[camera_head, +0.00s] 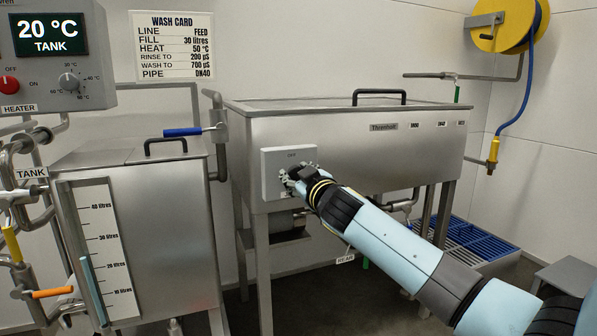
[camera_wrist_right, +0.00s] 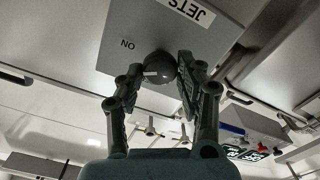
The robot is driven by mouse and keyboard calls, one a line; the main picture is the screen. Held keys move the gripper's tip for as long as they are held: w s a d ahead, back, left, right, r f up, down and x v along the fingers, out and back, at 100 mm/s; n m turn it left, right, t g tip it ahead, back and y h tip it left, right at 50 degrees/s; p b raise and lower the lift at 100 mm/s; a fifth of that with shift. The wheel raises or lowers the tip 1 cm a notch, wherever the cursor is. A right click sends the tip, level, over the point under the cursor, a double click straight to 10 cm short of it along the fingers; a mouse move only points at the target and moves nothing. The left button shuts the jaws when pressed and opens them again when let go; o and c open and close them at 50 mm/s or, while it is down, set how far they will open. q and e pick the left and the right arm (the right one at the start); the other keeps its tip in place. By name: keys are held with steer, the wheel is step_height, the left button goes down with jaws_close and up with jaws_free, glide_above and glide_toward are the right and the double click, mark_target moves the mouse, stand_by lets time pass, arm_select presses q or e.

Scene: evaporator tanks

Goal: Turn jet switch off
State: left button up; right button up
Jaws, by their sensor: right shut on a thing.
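The jet switch is a grey box (camera_head: 275,163) on the front of the long steel tank, with an "OFF" mark near its top. My right gripper (camera_head: 298,176) reaches it from the lower right and covers its knob in the head view. In the right wrist view the box (camera_wrist_right: 200,38) carries the labels "JETS" and "ON". Its dark round knob (camera_wrist_right: 160,66) has a pale pointer line on its left side. My right gripper (camera_wrist_right: 162,74) is shut on this knob, one finger on each side. My left gripper is not in view.
The steel tank (camera_head: 350,130) has a black lid handle and stands on legs. A smaller tank (camera_head: 165,230) with a litre scale stands left. A blue grate (camera_head: 455,240) lies behind my right arm.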

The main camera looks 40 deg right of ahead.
steer(key=n+p, duration=0.1)
steer(key=n, duration=0.3)
steer(key=shift+a+n, duration=0.1)
steer(key=shift+n, duration=0.7)
steer(key=n, duration=0.2)
steer(key=n+p, duration=0.1)
steer(key=n, duration=0.3)
steer(key=shift+f+p, duration=0.25)
steer(key=shift+p, duration=0.1)
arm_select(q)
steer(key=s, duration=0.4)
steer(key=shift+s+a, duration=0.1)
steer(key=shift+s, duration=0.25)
arm_select(e)
steer(key=shift+n, duration=0.3)
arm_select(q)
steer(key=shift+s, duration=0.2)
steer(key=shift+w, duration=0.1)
arm_select(e)
steer(key=o, duration=1.1)
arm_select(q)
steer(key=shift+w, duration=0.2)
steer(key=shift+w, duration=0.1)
